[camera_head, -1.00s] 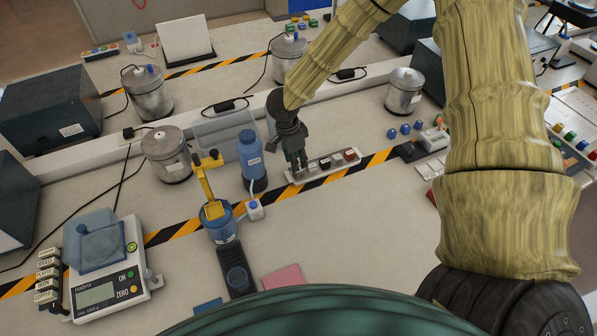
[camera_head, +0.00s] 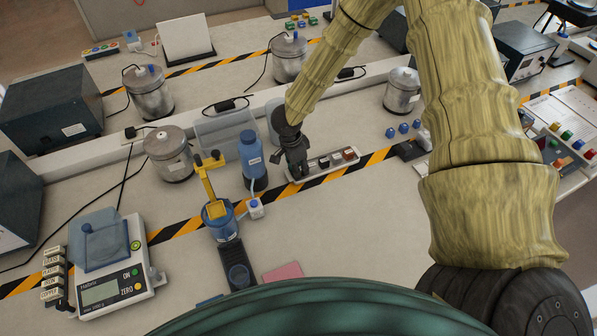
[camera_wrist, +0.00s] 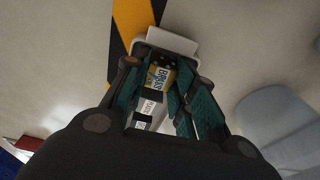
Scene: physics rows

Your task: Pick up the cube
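A narrow white tray (camera_head: 320,163) with several small cubes stands on the bench in the head view. Dark, silver and reddish-brown cubes (camera_head: 337,158) show to the right of my gripper (camera_head: 299,175). My gripper points down at the tray's left end and hides what lies there. In the wrist view, my gripper (camera_wrist: 168,75) is open, its teal-padded fingers spread on either side of the tray. A gold cube labelled brass (camera_wrist: 159,77) shows between them, with a silvery labelled piece (camera_wrist: 146,108) nearer the palm. I cannot tell whether the fingers touch a cube.
A blue bottle (camera_head: 252,160) and a blue-and-yellow device (camera_head: 217,222) stand left of the tray. Metal canisters (camera_head: 168,155) stand behind. A scale (camera_head: 110,285) sits at front left. Small blue knobs (camera_head: 403,129) lie to the right. The bench front of the tray is mostly clear.

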